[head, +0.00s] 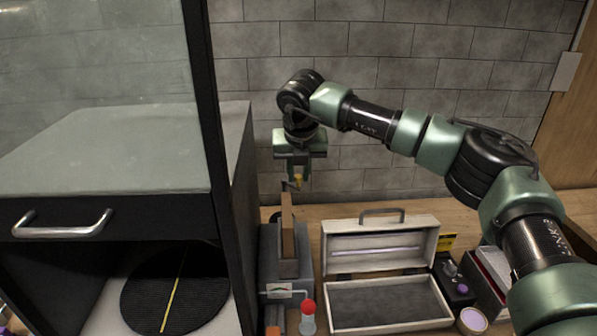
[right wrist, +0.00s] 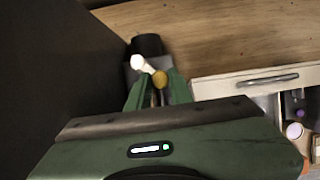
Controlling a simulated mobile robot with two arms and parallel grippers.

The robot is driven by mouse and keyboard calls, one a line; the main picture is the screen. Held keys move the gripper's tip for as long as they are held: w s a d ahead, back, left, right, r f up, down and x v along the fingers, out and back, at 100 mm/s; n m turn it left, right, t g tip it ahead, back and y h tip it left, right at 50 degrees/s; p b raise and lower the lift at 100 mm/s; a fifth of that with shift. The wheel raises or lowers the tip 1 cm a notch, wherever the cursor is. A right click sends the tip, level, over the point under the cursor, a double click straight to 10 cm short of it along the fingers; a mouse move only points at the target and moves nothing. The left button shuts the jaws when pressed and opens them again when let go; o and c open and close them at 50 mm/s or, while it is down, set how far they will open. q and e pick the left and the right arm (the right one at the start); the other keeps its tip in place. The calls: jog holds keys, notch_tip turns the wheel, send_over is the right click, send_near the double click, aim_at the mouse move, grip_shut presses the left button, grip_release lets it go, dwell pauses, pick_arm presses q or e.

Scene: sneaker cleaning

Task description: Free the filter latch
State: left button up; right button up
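My right gripper (head: 298,178) points down above a grey device (head: 267,262) that holds an upright brown slab (head: 288,228). I cannot tell whether the fingers touch the knob, or which part is the filter latch. My left gripper is not in view.
A dark-framed cabinet (head: 216,125) with a glass front stands close on the left. An open white case (head: 378,238) lies right of the device. A red-capped bottle (head: 308,318) stands in front. A purple-topped jar (head: 472,320) is further right. The tiled wall is behind.

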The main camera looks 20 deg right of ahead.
grip_shut()
jog(key=shift+d, duration=0.15)
jog(key=shift+w+d+n+y+b, duration=0.2)
jog(key=shift+n+y+b, duration=0.1)
jog(key=shift+n+b, duration=0.3)
jog(key=shift+w+d+r+n+y+p, duration=0.1)
jog(key=shift+w+d+n+y+p, duration=0.3)
jog(key=shift+n, duration=0.9)
jog(key=shift+w+d+f+n+y+p, duration=0.1)
jog(key=shift+w+d+n+y+p, duration=0.3)
jog(key=shift+n, duration=0.9)
jog(key=shift+w+d+r+n+y+p, duration=0.15)
jog(key=shift+w+n+y+p, duration=0.35)
jog(key=shift+n, duration=0.8)
jog(key=shift+s, duration=0.1)
jog(key=shift+d, duration=0.1)
